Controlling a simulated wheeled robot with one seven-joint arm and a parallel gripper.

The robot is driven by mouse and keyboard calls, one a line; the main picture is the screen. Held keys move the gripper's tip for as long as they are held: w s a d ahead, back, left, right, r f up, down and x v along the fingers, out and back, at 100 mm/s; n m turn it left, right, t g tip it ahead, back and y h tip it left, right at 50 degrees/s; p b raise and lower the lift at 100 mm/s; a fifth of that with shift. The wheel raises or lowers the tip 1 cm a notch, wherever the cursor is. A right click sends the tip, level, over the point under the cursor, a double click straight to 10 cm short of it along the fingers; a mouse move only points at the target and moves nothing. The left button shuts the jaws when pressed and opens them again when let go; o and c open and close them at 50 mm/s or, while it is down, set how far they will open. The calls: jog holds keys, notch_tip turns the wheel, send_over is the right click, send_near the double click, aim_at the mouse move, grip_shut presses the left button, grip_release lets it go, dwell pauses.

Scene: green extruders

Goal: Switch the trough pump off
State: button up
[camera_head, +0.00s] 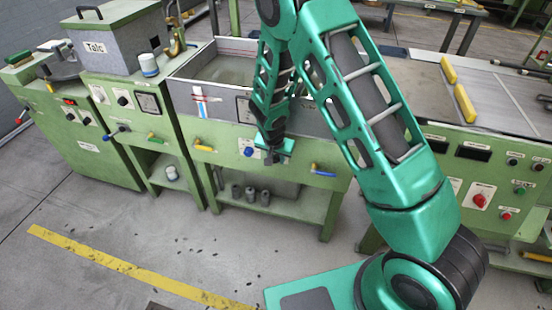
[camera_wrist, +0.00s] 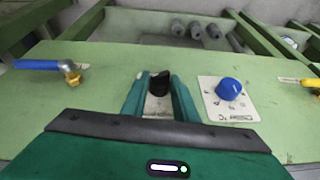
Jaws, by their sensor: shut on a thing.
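A black rotary knob (camera_wrist: 158,83) sits on a pale plate on the green front panel of the trough (camera_head: 230,140). My gripper (camera_wrist: 158,92) is shut on this knob, one finger on each side of it. In the head view my gripper (camera_head: 272,157) is at the trough's front panel and hides the knob. A blue knob (camera_wrist: 229,89) on a white marked plate is to the right in the wrist view. It also shows left of my gripper in the head view (camera_head: 248,151). The black knob's plate is mostly covered, and I cannot read its setting.
A blue-handled valve (camera_wrist: 45,65) is left of the knob in the wrist view, and a yellow handle (camera_wrist: 303,82) is at the right. Grey cylinders (camera_head: 250,194) stand on the shelf below. A Talc box (camera_head: 115,38) is at the left.

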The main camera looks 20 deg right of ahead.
jog(key=shift+a, duration=0.15)
jog(key=shift+w+a+g+h, duration=0.2)
jog(key=shift+g+h, duration=0.3)
jog(key=shift+h, duration=0.3)
jog(key=h, duration=0.1)
jog(key=n+g+h, duration=0.1)
jog(key=h, duration=0.1)
jog(key=shift+w+a+f+g, duration=0.2)
jog(key=shift+a+g, duration=0.1)
jog(key=shift+a, duration=0.1)
jog(key=h, duration=0.1)
jog(key=n+g+h, duration=0.1)
jog(key=h, duration=0.1)
jog(key=g+h, duration=0.1)
jog(key=h, duration=0.1)
jog(key=shift+w+a+f+n, duration=0.1)
jog(key=shift+a+f+n, duration=0.2)
jog(key=shift+f, duration=0.1)
jog(key=o, duration=1)
jog(key=shift+w+h, duration=0.1)
jog(key=shift+h, duration=0.2)
jog(key=shift+d, duration=0.1)
